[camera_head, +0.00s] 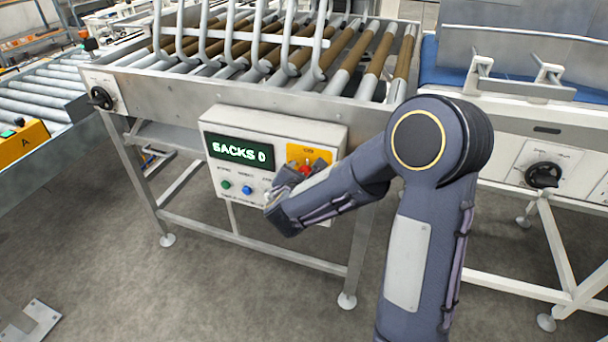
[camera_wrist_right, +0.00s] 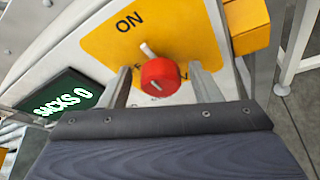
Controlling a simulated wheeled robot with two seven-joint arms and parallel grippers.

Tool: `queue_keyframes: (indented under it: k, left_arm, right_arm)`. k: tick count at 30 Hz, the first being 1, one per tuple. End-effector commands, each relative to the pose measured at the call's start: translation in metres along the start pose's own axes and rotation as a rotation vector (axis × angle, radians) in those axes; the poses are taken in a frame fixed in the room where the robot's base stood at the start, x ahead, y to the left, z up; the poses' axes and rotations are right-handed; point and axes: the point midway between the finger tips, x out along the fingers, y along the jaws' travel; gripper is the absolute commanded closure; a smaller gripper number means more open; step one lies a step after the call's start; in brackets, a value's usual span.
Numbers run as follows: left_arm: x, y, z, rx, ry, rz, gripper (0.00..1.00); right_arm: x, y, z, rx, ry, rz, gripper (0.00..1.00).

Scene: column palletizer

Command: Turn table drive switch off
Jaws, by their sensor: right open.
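A red rotary knob (camera_wrist_right: 160,76) sits on a yellow plate (camera_wrist_right: 112,42) marked ON, and lettering beneath it is partly hidden. A pale pointer on the knob leans toward the ON mark. In the head view the red knob (camera_head: 305,170) is on the right of a white control box (camera_head: 222,122), partly hidden by my arm. My right gripper (camera_wrist_right: 162,82) is open, with one finger on each side of the knob. Gaps show between fingers and knob in the wrist view; contact cannot be made out. My left gripper is out of view.
The box has a display (camera_head: 241,151) reading SACKS 0, with green and blue buttons below. It hangs under a roller table (camera_head: 250,90). Black rotary knobs sit at left (camera_head: 102,97) and right (camera_head: 543,175). Floor in front is mostly clear.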

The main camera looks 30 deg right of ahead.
Motion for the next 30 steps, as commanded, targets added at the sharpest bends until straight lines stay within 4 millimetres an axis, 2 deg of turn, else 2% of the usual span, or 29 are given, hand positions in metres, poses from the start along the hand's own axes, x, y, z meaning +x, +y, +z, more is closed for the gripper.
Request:
queue_keyframes:
  k: [5, 15, 23, 30]
  left_arm:
    - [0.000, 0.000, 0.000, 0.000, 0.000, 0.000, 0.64]
    - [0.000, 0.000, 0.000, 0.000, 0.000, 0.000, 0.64]
    - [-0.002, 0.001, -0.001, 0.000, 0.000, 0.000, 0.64]
    - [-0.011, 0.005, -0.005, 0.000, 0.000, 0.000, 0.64]
  right_arm:
    - [0.000, 0.000, 0.000, 0.000, 0.000, -0.001, 0.43]
    - [0.000, 0.000, 0.000, 0.000, 0.000, -0.001, 0.86]
    - [-0.001, 0.000, 0.001, -0.019, 0.000, -0.009, 0.87]
    - [-0.001, 0.002, 0.002, -0.123, 0.001, -0.052, 0.87]
